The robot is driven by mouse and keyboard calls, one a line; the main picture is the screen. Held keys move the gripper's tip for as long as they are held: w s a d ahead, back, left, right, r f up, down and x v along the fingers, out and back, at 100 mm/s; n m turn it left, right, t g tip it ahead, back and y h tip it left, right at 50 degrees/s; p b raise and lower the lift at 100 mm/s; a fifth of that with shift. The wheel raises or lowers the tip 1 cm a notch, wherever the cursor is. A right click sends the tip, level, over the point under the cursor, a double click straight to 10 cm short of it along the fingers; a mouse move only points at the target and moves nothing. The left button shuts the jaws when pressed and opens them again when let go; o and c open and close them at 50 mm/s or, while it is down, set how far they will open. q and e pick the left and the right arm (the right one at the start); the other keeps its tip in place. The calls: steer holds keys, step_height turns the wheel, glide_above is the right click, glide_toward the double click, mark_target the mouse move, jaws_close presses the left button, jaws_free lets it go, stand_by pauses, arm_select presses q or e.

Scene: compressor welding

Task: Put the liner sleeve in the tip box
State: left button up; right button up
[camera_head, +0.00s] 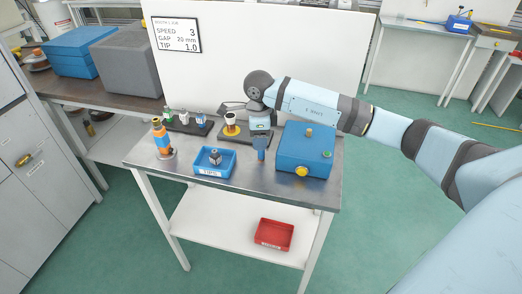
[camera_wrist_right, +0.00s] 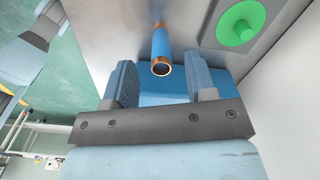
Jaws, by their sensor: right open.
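The liner sleeve (camera_wrist_right: 162,45), a blue tube with copper-coloured ends, shows in the right wrist view, with one open end towards the camera. My right gripper (camera_head: 261,143) is over the metal table, just left of the blue machine. In the wrist view its two fingers (camera_wrist_right: 164,84) are apart and lie on either side of the sleeve's near end, with gaps on both sides. The tip box (camera_head: 214,162) is a small blue tray labelled TIPS, left of the gripper, with a small dark and copper-coloured item in it. My left gripper is not in view.
The blue machine (camera_head: 304,155) has a green button and yellow knob. A cup on a dark stand (camera_head: 231,128), a rack of small bottles (camera_head: 184,122) and an orange torch-like piece (camera_head: 161,138) stand on the table. A red tray (camera_head: 273,234) sits on the lower shelf.

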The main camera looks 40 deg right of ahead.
mark_target(261, 159)
steer(key=f, duration=0.5)
steer(key=shift+s+d+f+p, duration=0.15)
steer(key=shift+d+f+p, duration=0.15)
steer(key=shift+p, duration=0.1)
jaws_close()
